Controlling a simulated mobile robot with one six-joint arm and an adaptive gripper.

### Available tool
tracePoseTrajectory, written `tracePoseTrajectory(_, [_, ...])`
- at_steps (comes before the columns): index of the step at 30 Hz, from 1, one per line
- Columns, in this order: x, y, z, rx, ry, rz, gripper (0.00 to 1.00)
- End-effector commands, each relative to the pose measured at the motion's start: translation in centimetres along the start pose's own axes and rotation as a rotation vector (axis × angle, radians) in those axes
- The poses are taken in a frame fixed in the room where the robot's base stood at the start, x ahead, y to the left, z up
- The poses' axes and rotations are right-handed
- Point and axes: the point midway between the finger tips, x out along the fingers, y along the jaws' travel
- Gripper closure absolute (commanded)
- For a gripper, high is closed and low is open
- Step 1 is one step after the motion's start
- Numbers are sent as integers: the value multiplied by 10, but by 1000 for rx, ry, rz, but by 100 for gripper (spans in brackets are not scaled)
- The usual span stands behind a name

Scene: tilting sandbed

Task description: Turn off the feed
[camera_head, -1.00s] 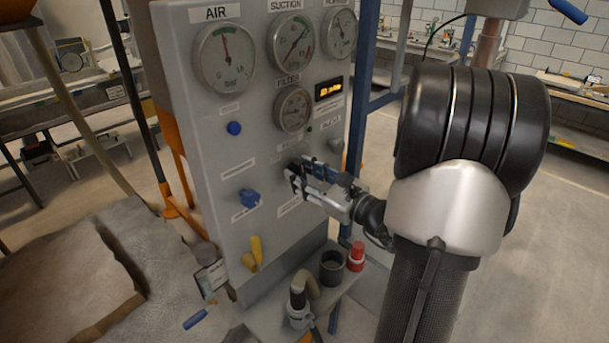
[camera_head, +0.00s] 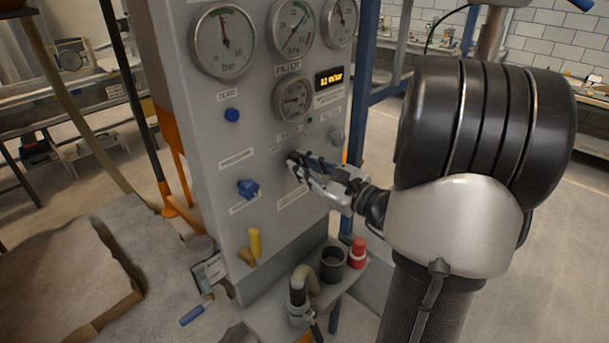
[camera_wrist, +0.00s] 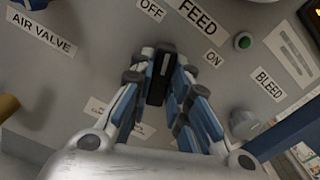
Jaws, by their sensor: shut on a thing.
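The feed switch is a black knob (camera_wrist: 157,84) on the grey control panel (camera_head: 215,165), below the FEED label (camera_wrist: 197,14) in the wrist view. The OFF label (camera_wrist: 150,9) is above it and the ON label (camera_wrist: 213,57) is to its right. My gripper (camera_wrist: 166,66) is shut on the black knob, with blue-and-grey fingers on both sides of it. The knob stands nearly upright in the wrist view; its exact setting is hard to tell. In the head view my gripper (camera_head: 298,168) is at the panel and largely hides the knob.
A blue knob (camera_head: 248,188) and a yellow handle (camera_head: 255,243) sit to the left on the panel. A green button (camera_wrist: 242,41) and the bleed knob (camera_wrist: 244,124) are close on the right. A shelf below holds a black cup (camera_head: 333,264) and a red-topped item (camera_head: 358,251).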

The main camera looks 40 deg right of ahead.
Motion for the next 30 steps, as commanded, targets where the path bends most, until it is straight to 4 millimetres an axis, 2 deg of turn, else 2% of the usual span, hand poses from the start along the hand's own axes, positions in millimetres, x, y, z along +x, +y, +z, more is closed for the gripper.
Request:
tracePoseTrajectory(1, [0, 2, -5, -52, -4, -1, 100])
tracePoseTrajectory(7, [0, 2, -3, -192, -2, -1, 100])
tracePoseTrajectory(19, [0, 1, 0, -229, 0, 0, 100])
tracePoseTrajectory(20, [0, 1, 0, -229, 0, 0, 83])
tracePoseTrajectory(28, [0, 1, 0, -227, 0, 0, 65])
tracePoseTrajectory(30, [0, 1, 0, -227, 0, -1, 63])
